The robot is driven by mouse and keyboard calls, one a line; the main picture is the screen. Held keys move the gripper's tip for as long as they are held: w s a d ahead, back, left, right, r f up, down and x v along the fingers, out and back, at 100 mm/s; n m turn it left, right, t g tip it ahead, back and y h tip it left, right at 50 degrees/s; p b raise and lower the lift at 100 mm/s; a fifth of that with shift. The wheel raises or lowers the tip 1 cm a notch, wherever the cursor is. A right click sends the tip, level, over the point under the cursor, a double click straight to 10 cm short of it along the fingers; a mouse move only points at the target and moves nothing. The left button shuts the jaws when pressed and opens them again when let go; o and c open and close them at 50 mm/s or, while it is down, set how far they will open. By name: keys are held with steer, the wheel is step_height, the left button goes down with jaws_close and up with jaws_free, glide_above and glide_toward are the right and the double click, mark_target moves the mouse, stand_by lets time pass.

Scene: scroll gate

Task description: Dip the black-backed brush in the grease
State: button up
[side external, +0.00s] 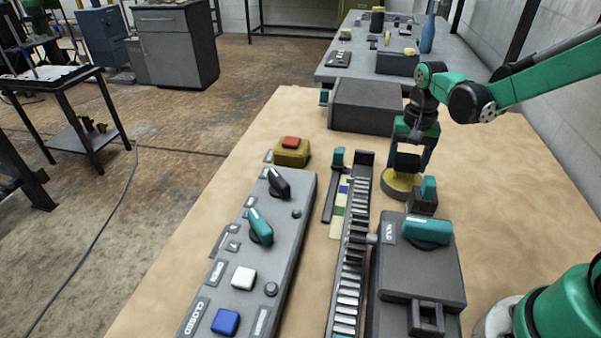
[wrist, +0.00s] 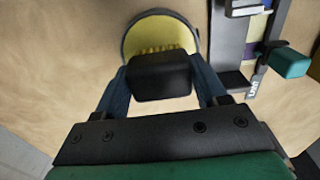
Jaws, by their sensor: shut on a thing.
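My gripper (side external: 409,150) is shut on the black-backed brush. In the wrist view the brush's black back (wrist: 160,76) sits between the two dark blue fingers of my gripper (wrist: 160,70). Yellowish bristles show at its far edge, against the yellow grease. The grease is in a round, dark-rimmed dish (wrist: 158,17). In the side view the yellow dish (side external: 394,187) stands on the table under my gripper, with the brush (side external: 408,159) low over it. I cannot tell whether the bristles touch the grease.
A small dark block with a teal knob (side external: 428,189) stands close beside the dish. The HOLD box (side external: 420,265), a slatted track (side external: 351,255) and a button panel (side external: 255,250) lie nearer. A dark grey box (side external: 367,105) stands behind. Bare tabletop lies to the right.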

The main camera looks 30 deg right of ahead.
mark_target(408, 157)
steer(key=shift+r, duration=3)
